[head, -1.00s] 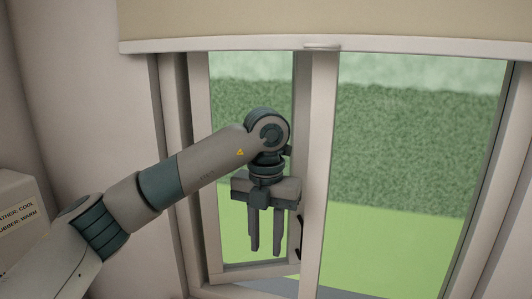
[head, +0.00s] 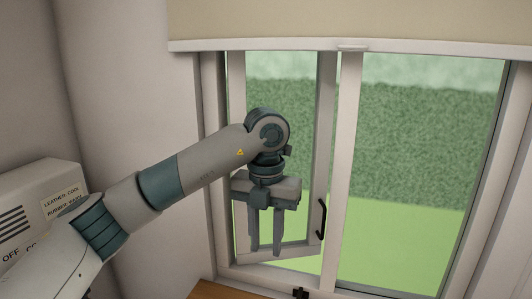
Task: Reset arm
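My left arm reaches in from the left in the head view. My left gripper (head: 265,250) hangs with its fingers pointing down in front of the left window sash (head: 326,150). Its two fingers are apart with nothing between them, so it is open and empty. The sash's black handle (head: 322,218) is to the right of the fingers, apart from them in the picture. My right gripper is not in view.
The left sash stands at an angle to its frame. A rolled blind (head: 350,20) hangs above. A box with vents and a label (head: 63,202) is at the left, partly behind my arm. A wooden surface (head: 215,290) and a black catch (head: 300,293) show below.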

